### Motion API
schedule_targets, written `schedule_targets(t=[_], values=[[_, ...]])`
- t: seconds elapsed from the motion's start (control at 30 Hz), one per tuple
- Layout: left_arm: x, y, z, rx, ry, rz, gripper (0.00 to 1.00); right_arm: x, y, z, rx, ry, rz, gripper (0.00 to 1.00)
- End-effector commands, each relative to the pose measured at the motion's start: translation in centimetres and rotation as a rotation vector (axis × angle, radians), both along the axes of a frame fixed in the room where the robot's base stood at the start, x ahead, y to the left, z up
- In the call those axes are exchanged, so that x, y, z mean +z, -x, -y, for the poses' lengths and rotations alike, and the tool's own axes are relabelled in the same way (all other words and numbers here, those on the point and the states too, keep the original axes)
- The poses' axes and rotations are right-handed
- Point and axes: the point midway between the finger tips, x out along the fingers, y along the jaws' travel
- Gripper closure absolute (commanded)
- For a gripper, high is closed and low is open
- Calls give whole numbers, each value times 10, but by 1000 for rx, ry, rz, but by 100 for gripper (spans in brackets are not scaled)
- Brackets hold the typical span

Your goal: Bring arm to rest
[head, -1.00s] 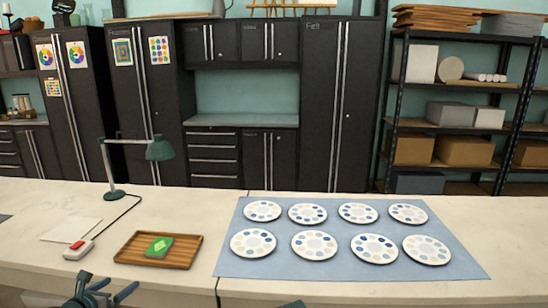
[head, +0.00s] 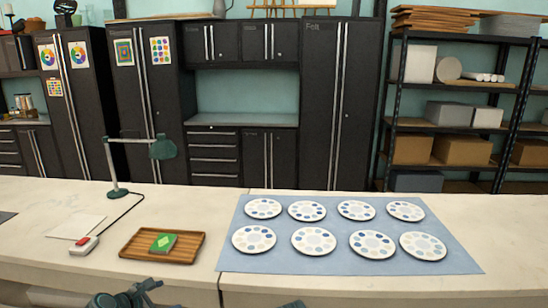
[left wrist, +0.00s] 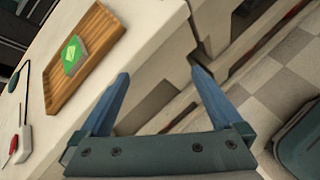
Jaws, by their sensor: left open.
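My left gripper (left wrist: 160,76) is open and empty in the left wrist view, its two blue fingers apart. In the head view my left arm and gripper show only as a dark teal part at the bottom edge, left of centre, in front of the table. A green soap-like block with a pale diamond (head: 163,243) lies on a wooden tray (head: 190,256). They also show in the left wrist view, the block (left wrist: 73,54) and tray (left wrist: 103,28) apart from the fingers. My right gripper cannot be made out.
A blue mat (head: 345,263) with several round white palettes lies right of the tray. Floor shows below the left fingers.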

Motion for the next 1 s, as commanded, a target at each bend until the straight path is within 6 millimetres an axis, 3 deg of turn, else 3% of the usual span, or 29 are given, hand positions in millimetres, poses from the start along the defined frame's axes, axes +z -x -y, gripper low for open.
schedule_targets(t=[0.23,0.4,0.5,0.73,0.83,1.0], values=[[-33,25,111,-581,-416,-58,0,7,0,0,0,0,0,100],[-57,69,183,-1155,-759,-63,0,13,0,0,0,0,0,100],[-66,98,212,-1495,-932,-52,0,16,0,0,0,0,0,100],[-70,148,245,-2125,-1184,-20,0,21,0,0,0,0,0,100],[-69,160,250,-2288,-1233,-13,0,22,0,0,0,0,0,100],[-67,168,252,-2409,-1265,-10,0,22,0,0,0,0,0,100]])
